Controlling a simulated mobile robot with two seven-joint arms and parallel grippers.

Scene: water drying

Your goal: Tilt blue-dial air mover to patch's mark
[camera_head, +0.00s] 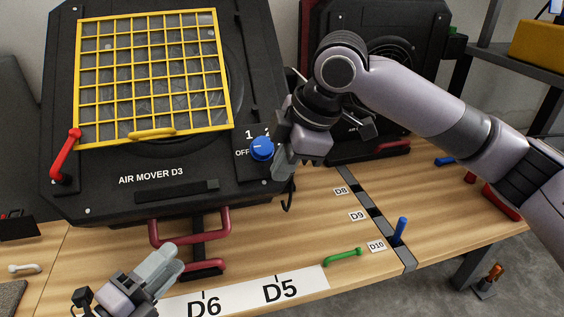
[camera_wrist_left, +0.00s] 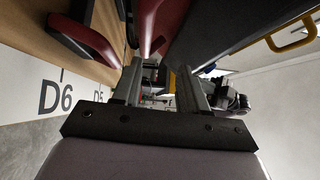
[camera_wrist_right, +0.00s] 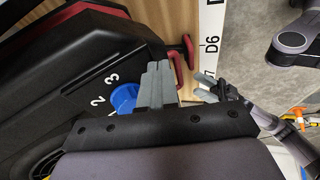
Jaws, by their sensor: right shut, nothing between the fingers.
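The air mover D3 (camera_head: 150,190) is a black box with a yellow grille (camera_head: 150,75) and a blue dial (camera_head: 262,149) at its right side, marked with numbers and OFF. The dial also shows in the right wrist view (camera_wrist_right: 124,98). A red lever (camera_head: 65,155) is on its left side. My right gripper (camera_head: 283,183) is shut and empty, its fingers (camera_wrist_right: 156,84) close beside the dial; I cannot tell if they touch it. My left gripper (camera_head: 168,258) is open and empty, in front of the mover near its red bars (camera_head: 178,235). Labels D6 (camera_head: 204,305) and D5 (camera_head: 280,288) lie on a white strip.
A second black air mover (camera_head: 385,60) stands behind my right arm. A slotted track (camera_head: 372,213) with labels D8, D9 and D10 and a blue peg (camera_head: 400,229) runs along the right. A green handle (camera_head: 343,257) lies near the bench's front edge. Shelving stands at right.

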